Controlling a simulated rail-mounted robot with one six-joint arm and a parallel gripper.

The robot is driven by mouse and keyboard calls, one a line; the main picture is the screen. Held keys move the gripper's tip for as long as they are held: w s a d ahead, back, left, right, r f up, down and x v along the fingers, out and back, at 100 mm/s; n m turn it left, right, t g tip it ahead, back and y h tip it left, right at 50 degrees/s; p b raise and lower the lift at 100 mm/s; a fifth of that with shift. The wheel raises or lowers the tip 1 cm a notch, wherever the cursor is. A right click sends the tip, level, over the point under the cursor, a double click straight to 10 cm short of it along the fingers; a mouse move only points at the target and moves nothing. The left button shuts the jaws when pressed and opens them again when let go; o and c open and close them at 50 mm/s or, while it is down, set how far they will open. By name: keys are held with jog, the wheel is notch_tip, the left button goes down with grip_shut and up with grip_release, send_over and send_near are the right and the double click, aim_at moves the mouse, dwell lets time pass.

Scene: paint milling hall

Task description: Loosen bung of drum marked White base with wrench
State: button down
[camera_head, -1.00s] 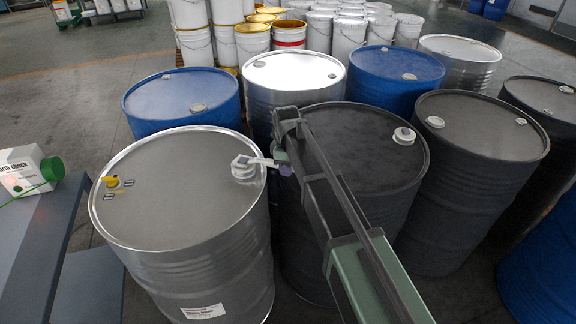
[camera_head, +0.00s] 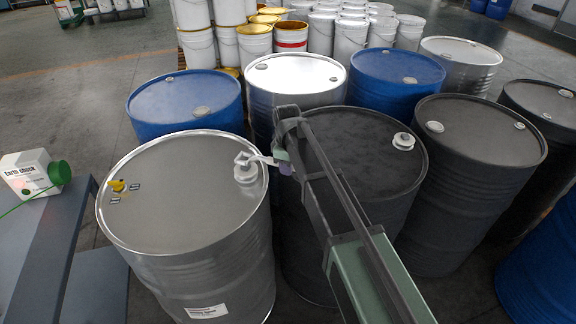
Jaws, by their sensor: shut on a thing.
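The steel drum (camera_head: 190,210) stands at the left front, with a white label (camera_head: 207,311) low on its side whose print is too small to read surely. A pale bung (camera_head: 246,172) sits at the right of its lid. The light grey wrench (camera_head: 262,158) reaches from my gripper to this bung, its head at the bung. My gripper (camera_head: 282,160) is just right of the drum rim, shut on the wrench handle. The fingertips are small and partly hidden by my arm. Whether the wrench head is fully seated on the bung I cannot tell.
A yellow fitting (camera_head: 117,186) sits at the lid's left. A black drum (camera_head: 375,150) stands close on the right, under my arm. Blue drums (camera_head: 185,100) and white pails (camera_head: 350,35) stand behind. A bench (camera_head: 55,225) at left bears an earth-check box (camera_head: 30,172).

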jog(key=shift+r+p, duration=0.4)
jog(key=shift+r, duration=0.3)
notch_tip(320, 180, up, 5)
jog(key=p, duration=0.5)
jog(key=shift+r, duration=0.15)
jog(key=shift+f, duration=0.2)
